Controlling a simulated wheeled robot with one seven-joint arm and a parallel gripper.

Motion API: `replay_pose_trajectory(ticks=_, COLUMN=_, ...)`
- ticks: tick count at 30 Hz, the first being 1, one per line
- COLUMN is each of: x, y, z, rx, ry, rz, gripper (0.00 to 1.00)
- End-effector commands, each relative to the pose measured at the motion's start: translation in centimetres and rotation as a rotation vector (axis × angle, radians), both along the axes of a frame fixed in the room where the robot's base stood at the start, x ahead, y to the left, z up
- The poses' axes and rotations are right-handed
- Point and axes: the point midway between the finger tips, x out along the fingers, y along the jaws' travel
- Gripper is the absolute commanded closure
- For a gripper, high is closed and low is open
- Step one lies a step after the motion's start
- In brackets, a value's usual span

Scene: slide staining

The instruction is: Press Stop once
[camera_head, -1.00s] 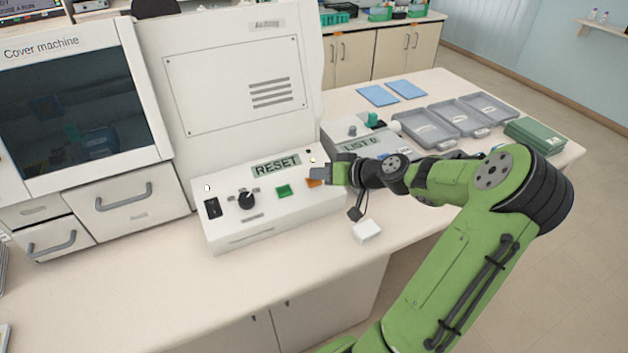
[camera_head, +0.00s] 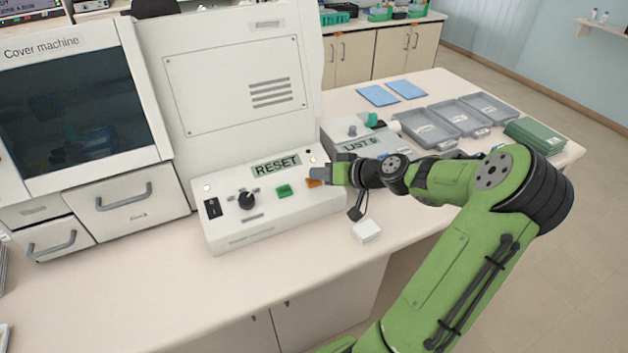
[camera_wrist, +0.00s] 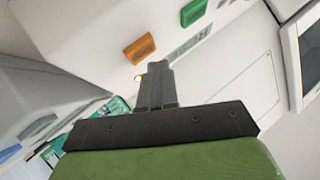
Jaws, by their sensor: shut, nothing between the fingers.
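The control panel (camera_head: 258,228) has an orange button (camera_head: 314,183) and a green button (camera_head: 284,191) to its left. Their small labels are not readable, so I cannot confirm which is Stop. The display (camera_head: 276,166) reads RESET. My gripper (camera_head: 316,173) is shut and empty, close to the orange button and partly overlapping it in the head view. In the wrist view the orange button (camera_wrist: 139,48) shows up-left of my fingertips (camera_wrist: 158,66), with a visible gap in the picture. The green button (camera_wrist: 194,11) is farther up. Contact with the orange button is not evident.
A black knob (camera_head: 246,201) and a dark switch (camera_head: 212,208) are on the panel's left. A second device reading LIST 0 (camera_head: 361,143) stands behind my wrist. A small white block (camera_head: 367,231) lies on the bench.

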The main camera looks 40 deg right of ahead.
Motion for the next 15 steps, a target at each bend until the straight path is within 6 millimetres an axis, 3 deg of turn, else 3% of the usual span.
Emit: replay_pose_trajectory(ticks=15, x=0.28, y=-0.08, z=-0.77, rx=-0.001, ry=0.0, rz=0.0, gripper=1.0)
